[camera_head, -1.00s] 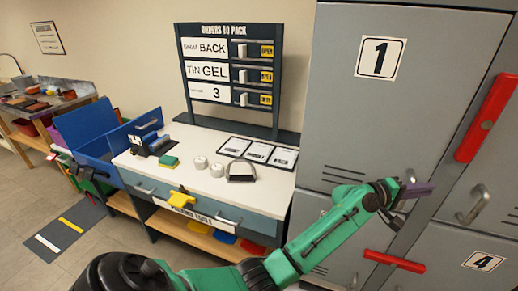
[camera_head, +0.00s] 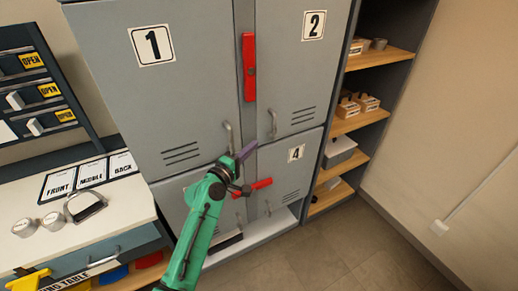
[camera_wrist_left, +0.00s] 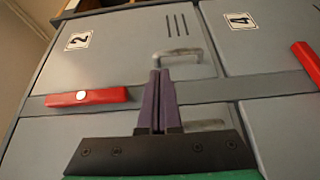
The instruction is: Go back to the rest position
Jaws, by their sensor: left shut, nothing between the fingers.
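My left gripper (camera_head: 247,150) is shut and empty, in front of the grey lockers. In the head view its green arm comes up from the bottom and its purple fingertips are near the handles between the doors. In the left wrist view the fingers (camera_wrist_left: 158,85) are together, pointing toward the handle of door 2 (camera_wrist_left: 178,55); I cannot tell whether they touch anything. My right gripper is not in view.
Grey lockers (camera_head: 190,85) fill the middle, with a vertical red bar (camera_head: 249,68) and a lower red bar (camera_head: 252,187). A shelf unit (camera_head: 372,58) stands right of them. The white-topped table (camera_head: 130,204) is at left. Floor (camera_head: 350,255) at lower right is clear.

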